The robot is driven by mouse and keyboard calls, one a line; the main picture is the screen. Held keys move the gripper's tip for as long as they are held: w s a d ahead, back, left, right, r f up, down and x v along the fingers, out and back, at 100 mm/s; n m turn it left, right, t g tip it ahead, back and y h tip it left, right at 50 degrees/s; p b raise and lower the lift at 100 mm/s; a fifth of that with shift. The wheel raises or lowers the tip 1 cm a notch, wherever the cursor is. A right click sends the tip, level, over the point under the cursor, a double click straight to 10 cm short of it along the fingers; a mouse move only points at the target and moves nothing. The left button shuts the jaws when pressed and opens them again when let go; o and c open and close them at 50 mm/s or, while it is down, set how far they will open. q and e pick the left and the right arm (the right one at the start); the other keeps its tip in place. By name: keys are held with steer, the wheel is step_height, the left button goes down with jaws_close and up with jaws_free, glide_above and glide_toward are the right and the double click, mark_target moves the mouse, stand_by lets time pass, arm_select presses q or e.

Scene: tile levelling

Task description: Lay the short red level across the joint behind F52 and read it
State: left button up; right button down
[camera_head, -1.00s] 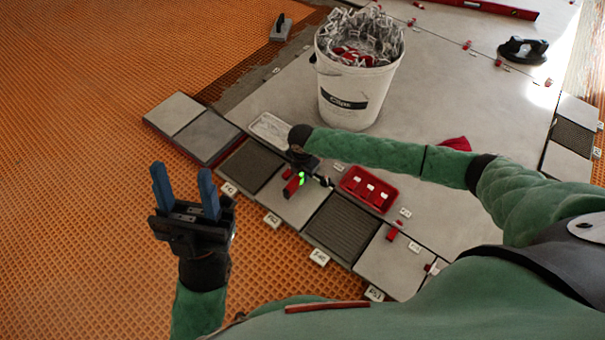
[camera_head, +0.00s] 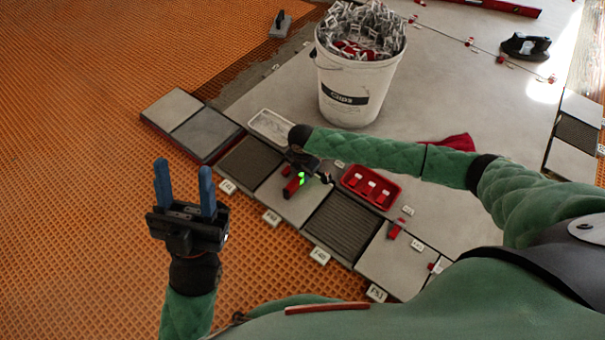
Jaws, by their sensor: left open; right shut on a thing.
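The short red level (camera_head: 291,188), with a bright green vial, lies low over a light tile (camera_head: 283,209) in the front row. My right gripper (camera_head: 304,172) is shut on it; the dark gripper body hides part of the level. I cannot tell whether the level touches the tile. Small white tags line the front edge, among them one before this light tile (camera_head: 271,217); their lettering is too small to read surely, so I cannot pick out F52. My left gripper (camera_head: 185,188) is open and empty, blue fingers up, over the orange mat.
A red tray with white-marked pieces (camera_head: 370,187) lies right of the level. A white bucket of clips (camera_head: 357,92) stands behind. Dark ribbed tiles (camera_head: 343,224) flank the light tile. Orange matting (camera_head: 80,150) is clear at left. A long red level (camera_head: 497,7) lies far back.

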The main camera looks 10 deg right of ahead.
steer(key=shift+f, duration=0.15)
stand_by(0.4)
steer(key=c, duration=1.2)
jaws_free()
